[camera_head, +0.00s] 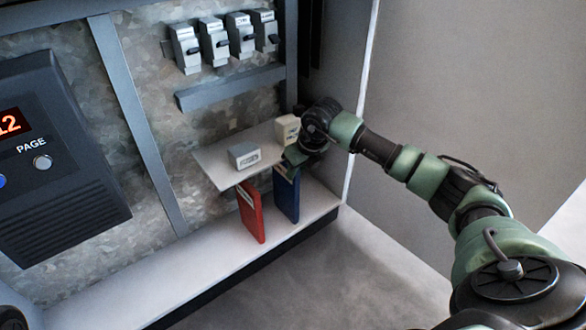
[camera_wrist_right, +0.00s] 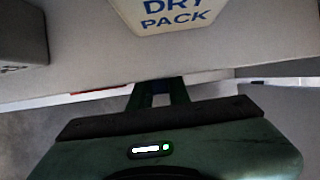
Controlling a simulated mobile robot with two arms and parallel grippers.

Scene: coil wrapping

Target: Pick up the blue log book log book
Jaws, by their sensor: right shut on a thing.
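The blue log book (camera_head: 286,198) stands upright below the right end of a small white shelf, on the pale lower ledge. My right gripper (camera_head: 292,166) reaches in from the right and is shut on the upper front part of the blue log book. The book's back part and the exact finger contact are hidden there.
A red book (camera_head: 251,211) stands just left of the blue one. A grey FUSES box (camera_head: 244,155) and a cream DRY PACK box (camera_head: 287,129) rest on the shelf (camera_head: 213,163) above. The side wall is close on the right. The lower ledge (camera_head: 185,262) is clear to the left.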

